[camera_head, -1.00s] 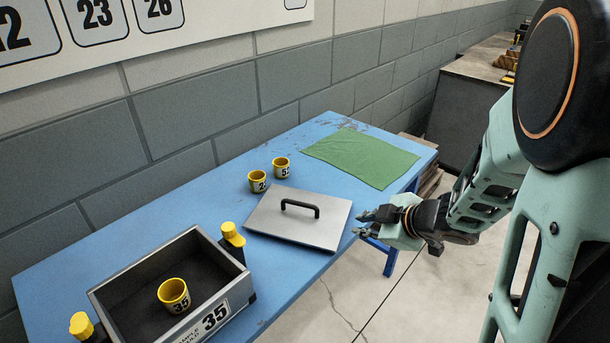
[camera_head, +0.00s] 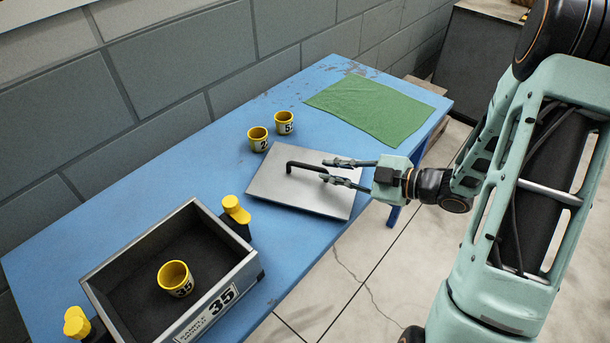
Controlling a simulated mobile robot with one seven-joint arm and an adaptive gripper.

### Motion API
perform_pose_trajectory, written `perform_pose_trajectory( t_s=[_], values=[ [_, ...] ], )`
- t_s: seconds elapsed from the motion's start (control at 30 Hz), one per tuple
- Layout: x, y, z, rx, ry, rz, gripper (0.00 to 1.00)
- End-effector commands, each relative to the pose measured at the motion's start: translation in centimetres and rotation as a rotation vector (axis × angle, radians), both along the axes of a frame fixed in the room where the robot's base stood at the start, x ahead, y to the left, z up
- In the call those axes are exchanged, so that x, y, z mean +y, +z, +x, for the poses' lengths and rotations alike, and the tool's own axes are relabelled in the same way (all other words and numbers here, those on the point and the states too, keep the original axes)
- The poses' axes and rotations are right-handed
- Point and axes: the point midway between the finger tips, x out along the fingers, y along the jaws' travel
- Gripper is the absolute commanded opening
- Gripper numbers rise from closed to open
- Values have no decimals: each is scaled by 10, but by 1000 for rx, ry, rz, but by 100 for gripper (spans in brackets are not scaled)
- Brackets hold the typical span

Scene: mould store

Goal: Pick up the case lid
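The case lid (camera_head: 275,193) is a flat grey metal plate lying on the blue table, with a black bar handle (camera_head: 303,167) on top. My gripper (camera_head: 328,171) is over the right part of the lid, its two dark fingers pointing left toward the handle. The fingers are apart, with a gap between them, and the near end of the handle lies at or close to their tips. I cannot tell whether they touch it. The open case (camera_head: 258,268), labelled 35, stands at the front left with a yellow cup (camera_head: 175,278) inside.
Two yellow numbered cups (camera_head: 258,139) (camera_head: 284,123) stand just behind the lid. A green cloth (camera_head: 370,108) lies at the table's far end. Yellow-topped latches (camera_head: 236,208) stick up at the case's sides. The grey block wall runs along the table's back.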

Motion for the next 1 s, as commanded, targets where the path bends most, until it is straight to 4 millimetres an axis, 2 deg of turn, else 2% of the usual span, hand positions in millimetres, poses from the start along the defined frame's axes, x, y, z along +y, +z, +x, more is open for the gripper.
perform_pose_trajectory(
  t_s=[0.1, 0.27, 0.6, 0.9, 1.0],
  values=[
    [14, -6, 7, 1, 2, -1, 14],
    [23, -9, 12, 1, 1, -2, 14],
    [62, -24, 32, 2, 2, -2, 14],
    [65, -25, 35, 1, -2, -2, 14],
    [65, -25, 35, 1, -2, -2, 3]
  ],
)
